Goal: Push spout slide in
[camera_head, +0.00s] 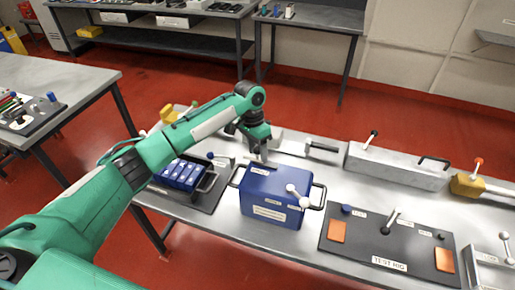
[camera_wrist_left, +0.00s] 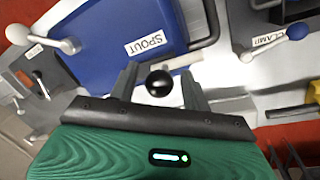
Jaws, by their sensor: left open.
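The blue box (camera_head: 275,202) stands on the metal bench, and its top also shows in the left wrist view (camera_wrist_left: 105,45). A label reading SPOUT (camera_wrist_left: 145,42) is on its top. A black ball knob (camera_wrist_left: 159,83) shows near the box's edge, beside a pale bar (camera_wrist_left: 180,62) that seems to be the spout slide. My left gripper (camera_wrist_left: 160,80) is open, with a finger on each side of the knob; contact cannot be told. In the head view my left gripper (camera_head: 260,155) is at the box's far edge and hides the slide. My right gripper is not in view.
A white-knobbed lever (camera_head: 297,194) is on the box's near right corner. A tray (camera_head: 208,201) of blue cells lies left of it. A TEST RIG board (camera_head: 350,235) lies right. A CLAMP lever (camera_wrist_left: 280,38) is near the gripper. A long grey case (camera_head: 395,168) stands behind.

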